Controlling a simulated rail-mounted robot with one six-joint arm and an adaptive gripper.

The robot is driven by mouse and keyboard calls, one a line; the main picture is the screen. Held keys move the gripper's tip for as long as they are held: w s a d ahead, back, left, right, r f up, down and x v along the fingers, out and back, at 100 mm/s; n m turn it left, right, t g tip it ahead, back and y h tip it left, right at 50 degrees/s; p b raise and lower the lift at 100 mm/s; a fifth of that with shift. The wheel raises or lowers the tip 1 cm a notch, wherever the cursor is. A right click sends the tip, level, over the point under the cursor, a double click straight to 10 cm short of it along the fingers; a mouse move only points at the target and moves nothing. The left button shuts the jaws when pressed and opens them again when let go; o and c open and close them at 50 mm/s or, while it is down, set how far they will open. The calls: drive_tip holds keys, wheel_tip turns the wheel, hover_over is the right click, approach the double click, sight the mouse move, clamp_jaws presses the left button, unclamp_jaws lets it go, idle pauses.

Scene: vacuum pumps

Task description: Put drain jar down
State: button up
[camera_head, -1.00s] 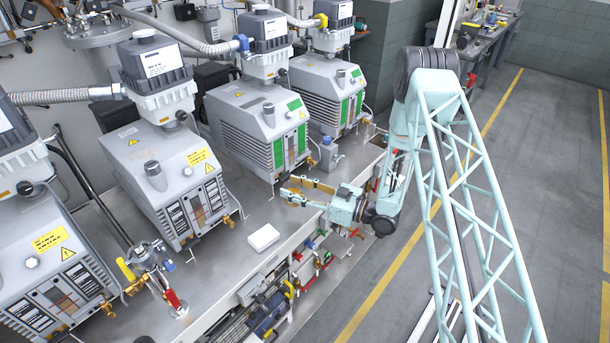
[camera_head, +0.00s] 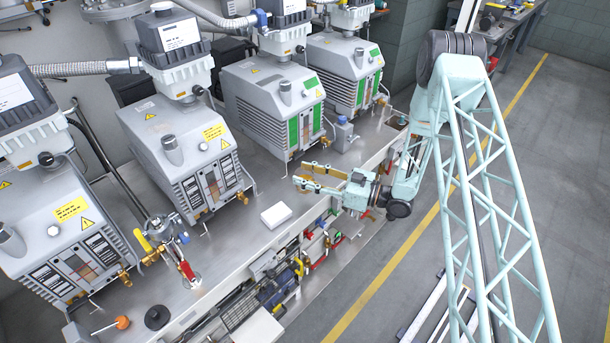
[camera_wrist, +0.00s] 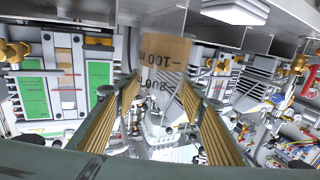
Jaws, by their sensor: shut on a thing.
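The drain jar (camera_wrist: 165,55) is a clear, amber-tinted cylinder with dark volume marks, seen in the wrist view between the two ribbed yellow finger pads. My gripper (camera_head: 303,174) is shut on it; the fingers also show in the wrist view (camera_wrist: 160,88). In the head view my gripper lies level over the front edge of the steel bench (camera_head: 255,190), in front of the green-panelled pump (camera_head: 270,100).
Grey pumps (camera_head: 185,150) line the bench's back. A valve assembly with a red handle (camera_head: 187,270), a black disc (camera_head: 157,317) and an orange-knobbed tool (camera_head: 121,322) occupy the left. Bare bench surrounds the box.

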drive_tip(key=shift+f+b, duration=1.55)
drive_tip(key=shift+f, duration=0.9)
drive_tip(key=shift+f, duration=0.3)
drive_tip(key=shift+f+b, duration=0.45)
drive_tip(key=shift+b, duration=0.1)
drive_tip(key=shift+f, duration=0.35)
drive_tip(key=o, duration=1.1)
drive_tip(key=shift+d, duration=0.15)
drive_tip(key=shift+v, duration=5.9)
drive_tip(key=shift+c, duration=0.6)
